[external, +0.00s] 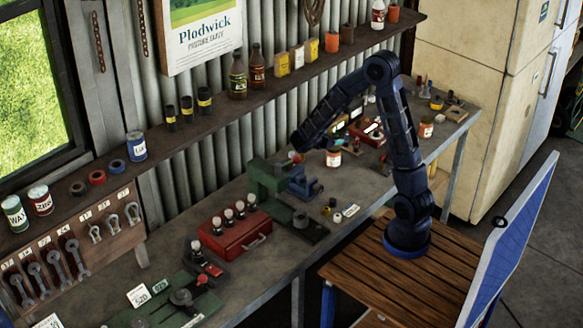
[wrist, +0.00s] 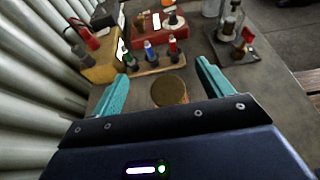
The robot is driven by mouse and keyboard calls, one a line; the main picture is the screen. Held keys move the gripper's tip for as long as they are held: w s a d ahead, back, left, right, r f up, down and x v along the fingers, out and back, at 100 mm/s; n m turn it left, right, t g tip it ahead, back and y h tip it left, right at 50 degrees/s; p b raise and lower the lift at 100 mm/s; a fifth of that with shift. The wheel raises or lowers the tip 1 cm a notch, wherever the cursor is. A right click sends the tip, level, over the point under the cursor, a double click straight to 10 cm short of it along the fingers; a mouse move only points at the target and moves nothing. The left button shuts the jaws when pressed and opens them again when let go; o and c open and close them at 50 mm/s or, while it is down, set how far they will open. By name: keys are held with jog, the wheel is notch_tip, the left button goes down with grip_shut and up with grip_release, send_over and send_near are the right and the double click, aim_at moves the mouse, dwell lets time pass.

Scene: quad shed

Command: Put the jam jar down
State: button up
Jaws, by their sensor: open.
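The jam jar (external: 333,158), with a pale label and reddish lid, stands upright on the grey workbench. In the wrist view its round brownish lid (wrist: 169,91) shows between my two teal fingers. My gripper (wrist: 164,76) is open, with a gap on both sides of the lid. In the external view my arm reaches down over the bench to the left of the jar, and the fingertips are hard to make out.
A rack of small bottles (wrist: 152,60) stands just beyond the jar. The corrugated wall (wrist: 35,80) runs close on the left.

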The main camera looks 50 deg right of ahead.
aim_at(330, 150)
jog(key=shift+f, duration=2.35)
notch_tip(330, 150, down, 2)
jog(key=shift+d, duration=0.1)
jog(key=x, duration=0.2)
jog(key=shift+d, duration=0.35)
jog(key=c, duration=1.6)
jog(key=shift+o, duration=0.2)
notch_tip(330, 150, up, 20)
